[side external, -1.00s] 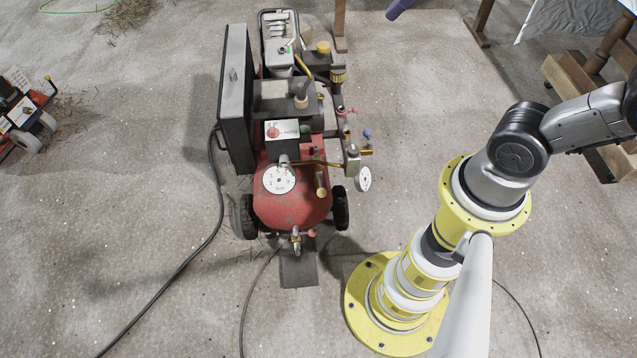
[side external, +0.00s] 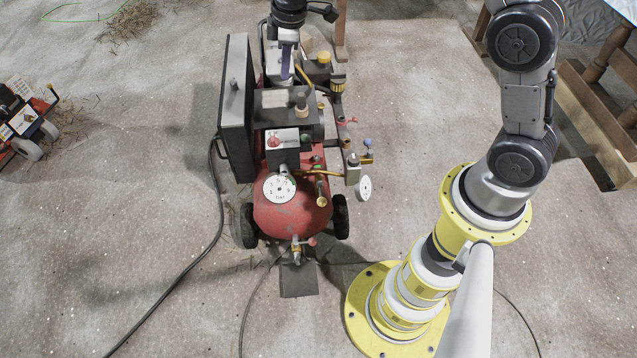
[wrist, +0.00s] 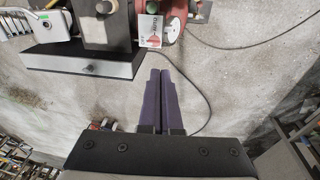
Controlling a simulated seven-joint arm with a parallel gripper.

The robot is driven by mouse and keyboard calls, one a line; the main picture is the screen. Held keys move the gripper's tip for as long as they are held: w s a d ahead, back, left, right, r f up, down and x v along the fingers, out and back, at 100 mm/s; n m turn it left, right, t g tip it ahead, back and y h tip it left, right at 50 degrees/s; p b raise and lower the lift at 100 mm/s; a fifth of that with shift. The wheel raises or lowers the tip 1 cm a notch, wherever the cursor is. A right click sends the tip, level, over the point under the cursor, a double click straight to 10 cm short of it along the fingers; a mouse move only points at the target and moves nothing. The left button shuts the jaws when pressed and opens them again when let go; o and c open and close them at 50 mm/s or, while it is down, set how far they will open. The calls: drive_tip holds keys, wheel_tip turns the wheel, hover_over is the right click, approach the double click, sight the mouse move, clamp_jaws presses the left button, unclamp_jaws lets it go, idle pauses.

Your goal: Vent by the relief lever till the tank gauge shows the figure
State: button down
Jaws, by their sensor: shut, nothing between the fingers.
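The red tank (side external: 292,216) belongs to a wheeled compressor left of centre in the side view. Its white tank gauge (side external: 279,189) faces the camera; the needle is too small to read. A smaller white dial (side external: 364,188) sits to the right. Small red handles show on the right pipework (side external: 347,121) and at the tank's front valve (side external: 312,241); I cannot tell which handle is the relief lever. My gripper (side external: 286,76) points down above the compressor's rear part, its purple fingers shut and empty. The shut fingers also show in the wrist view (wrist: 160,72), over bare floor.
A tall dark panel (side external: 236,108) stands along the compressor's left side. A black cable (side external: 205,245) runs over the floor. Timber pieces (side external: 600,120) stand at the right, and a small red wheeled machine (side external: 22,120) at the far left. Floor in front is mostly clear.

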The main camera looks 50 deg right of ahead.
wheel_tip(320, 180, down, 16)
drive_tip(key=g, duration=0.5)
hover_over(321, 199)
drive_tip(key=w, duration=0.5)
wheel_tip(321, 199, down, 11)
drive_tip(key=shift+s+f+n, duration=0.15)
drive_tip(key=shift+n, duration=0.15)
drive_tip(key=x, duration=1.4)
